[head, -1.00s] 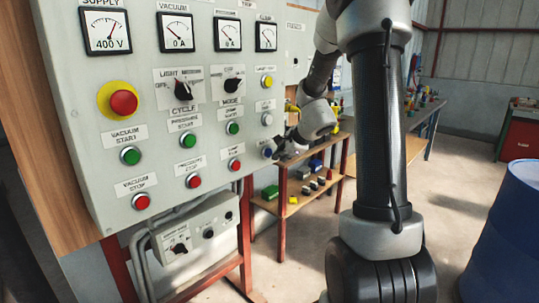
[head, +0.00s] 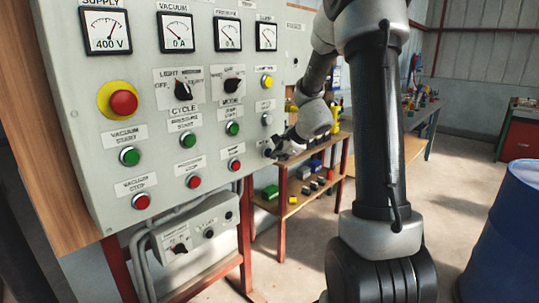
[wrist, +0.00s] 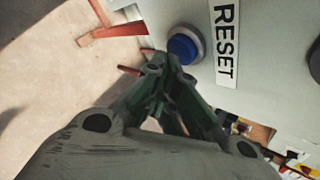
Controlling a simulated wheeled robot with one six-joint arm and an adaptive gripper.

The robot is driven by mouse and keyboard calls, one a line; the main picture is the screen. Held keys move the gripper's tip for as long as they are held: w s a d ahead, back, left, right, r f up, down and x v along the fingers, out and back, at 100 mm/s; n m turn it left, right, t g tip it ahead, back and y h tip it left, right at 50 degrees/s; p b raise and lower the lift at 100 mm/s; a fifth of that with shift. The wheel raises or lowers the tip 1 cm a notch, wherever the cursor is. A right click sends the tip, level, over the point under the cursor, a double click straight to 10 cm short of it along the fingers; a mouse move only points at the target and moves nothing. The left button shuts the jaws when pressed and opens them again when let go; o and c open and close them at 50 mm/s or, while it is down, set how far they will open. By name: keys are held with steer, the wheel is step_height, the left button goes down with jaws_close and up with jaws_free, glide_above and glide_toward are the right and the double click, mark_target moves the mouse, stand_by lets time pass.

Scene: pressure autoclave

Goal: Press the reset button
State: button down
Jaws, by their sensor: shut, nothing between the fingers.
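The reset button (wrist: 184,46) is a blue round button in a grey ring on the pale panel. It lies beside a white label (wrist: 225,42) reading RESET in the wrist view. My gripper (wrist: 163,66) is shut and empty. Its dark fingertips are just below and left of the button in the wrist view; whether they touch it I cannot tell. In the head view my gripper (head: 273,152) is at the lower right edge of the control panel (head: 100,190) and hides most of the reset button there.
The panel carries several green and red buttons, a red emergency knob (head: 123,103), a yellow button (head: 267,82) and a white button (head: 267,119). A low shelf (head: 300,205) with small boxes stands behind my gripper. A blue barrel (head: 505,230) stands at the right.

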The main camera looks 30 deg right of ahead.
steer(key=shift+w+a, duration=0.15)
steer(key=shift+w, duration=0.25)
stand_by(0.3)
steer(key=shift+s, duration=0.15)
steer(key=shift+s+d, duration=0.3)
steer(key=shift+s, duration=0.35)
steer(key=shift+s+d, duration=0.3)
steer(key=shift+s, duration=0.5)
steer(key=shift+s+d, duration=0.25)
steer(key=shift+s, duration=0.55)
steer(key=shift+s+d, duration=0.3)
steer(key=shift+s, duration=0.5)
